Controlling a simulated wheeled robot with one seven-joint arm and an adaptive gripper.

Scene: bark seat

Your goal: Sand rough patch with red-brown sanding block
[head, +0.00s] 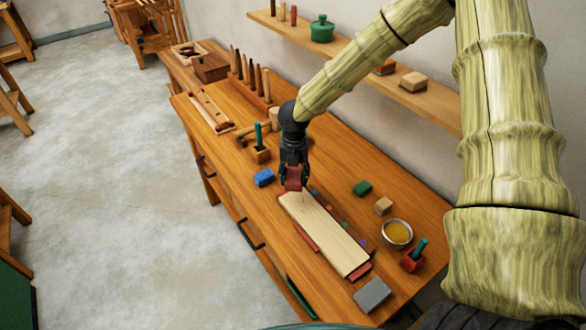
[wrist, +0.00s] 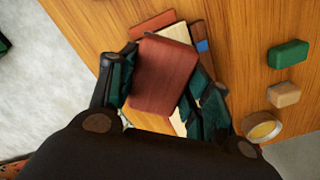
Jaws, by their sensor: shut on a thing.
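My gripper (head: 291,172) is shut on the red-brown sanding block (head: 293,184) at the far end of a pale wooden board (head: 325,233). In the wrist view the sanding block (wrist: 164,75) sits between the two dark green fingers and covers much of the board (wrist: 167,35). I cannot tell whether the block touches the board. A rough patch is not clearly distinguishable on the board; part of its far end is hidden by the block.
Near the board lie a blue block (head: 263,177), a green block (head: 362,188), a tan block (head: 383,206), a metal bowl (head: 397,233) with yellow-brown contents, a red holder (head: 412,261) and a grey block (head: 372,295). Tools stand at the back. A wall shelf (head: 345,65) runs along the right.

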